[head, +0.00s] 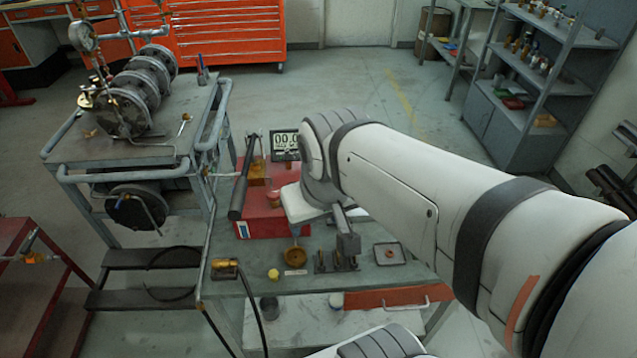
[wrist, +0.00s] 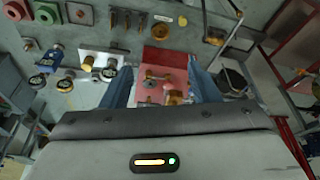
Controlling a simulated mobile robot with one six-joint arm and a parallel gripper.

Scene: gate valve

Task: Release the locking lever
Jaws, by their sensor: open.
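In the wrist view, my gripper (wrist: 162,74) is open, with one blue-grey finger on each side of a red block (wrist: 152,98). Brass fittings (wrist: 172,97) stand on that block, and nothing is seen held. My wrist covers the box's right part, and my fingers cannot be made out clearly there. No part is plainly recognisable as the locking lever; I cannot tell which piece it is.
A grey cart (head: 150,152) with a flanged pipe assembly (head: 135,92) stands at the left. Small fittings, a yellow cap (head: 273,274) and a tray (head: 389,253) lie on the bench front.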

